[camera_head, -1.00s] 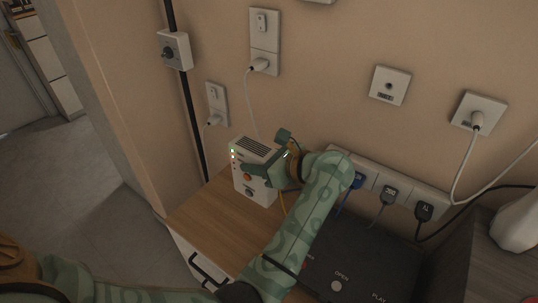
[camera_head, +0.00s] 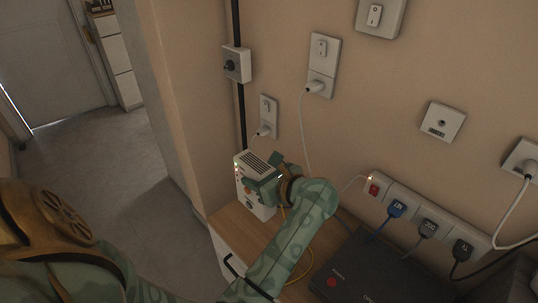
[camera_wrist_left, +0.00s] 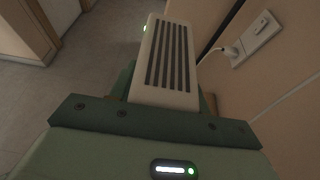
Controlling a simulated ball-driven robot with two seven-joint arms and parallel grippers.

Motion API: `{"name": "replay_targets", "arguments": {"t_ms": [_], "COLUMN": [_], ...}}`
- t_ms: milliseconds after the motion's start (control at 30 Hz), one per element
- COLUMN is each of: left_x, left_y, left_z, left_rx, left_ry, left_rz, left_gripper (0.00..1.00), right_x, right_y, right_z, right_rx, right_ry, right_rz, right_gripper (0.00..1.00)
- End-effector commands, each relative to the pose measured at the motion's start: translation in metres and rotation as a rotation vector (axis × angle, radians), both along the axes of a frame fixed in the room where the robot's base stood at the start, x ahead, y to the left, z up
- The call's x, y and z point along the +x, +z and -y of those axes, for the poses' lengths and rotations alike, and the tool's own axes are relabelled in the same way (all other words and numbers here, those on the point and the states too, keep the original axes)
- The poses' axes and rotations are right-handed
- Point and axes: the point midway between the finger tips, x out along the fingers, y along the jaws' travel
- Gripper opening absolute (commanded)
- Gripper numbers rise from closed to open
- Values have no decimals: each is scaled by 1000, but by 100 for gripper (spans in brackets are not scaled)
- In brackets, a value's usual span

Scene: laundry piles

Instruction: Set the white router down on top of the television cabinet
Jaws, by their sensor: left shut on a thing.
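The white router (camera_head: 258,160) is a small upright box with a slotted top and green lights on its side. It stands at or just over the left back part of the wooden-topped cabinet (camera_head: 238,230); I cannot tell whether its base touches the wood. My left gripper (camera_head: 262,187) is shut on the router, its arm reaching in from below. In the left wrist view the router's slotted top (camera_wrist_left: 168,60) shows beyond the gripper body, and the fingertips are hidden. My right gripper is not in view.
A black box (camera_head: 345,275) with buttons lies at the right of the cabinet top. A power strip (camera_head: 420,215) with several plugs is behind it. A yellow cable (camera_head: 311,255) loops beside my arm. Wall sockets (camera_head: 321,65) with white cables are above. Open floor lies left.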

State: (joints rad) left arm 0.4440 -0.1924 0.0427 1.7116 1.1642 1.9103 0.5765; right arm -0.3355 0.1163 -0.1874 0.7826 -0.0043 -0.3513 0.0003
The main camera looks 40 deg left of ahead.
Motion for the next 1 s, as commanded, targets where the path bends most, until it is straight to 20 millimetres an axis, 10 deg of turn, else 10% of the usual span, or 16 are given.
{"name": "replay_targets", "arguments": {"t_ms": [1000], "left_x": [3], "left_y": [0], "left_z": [-17], "left_rx": [1], "left_ry": [0], "left_rz": [0], "left_gripper": [16], "right_x": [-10], "right_y": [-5], "right_z": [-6], "right_rx": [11], "right_ry": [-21], "right_rz": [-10], "right_gripper": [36]}}
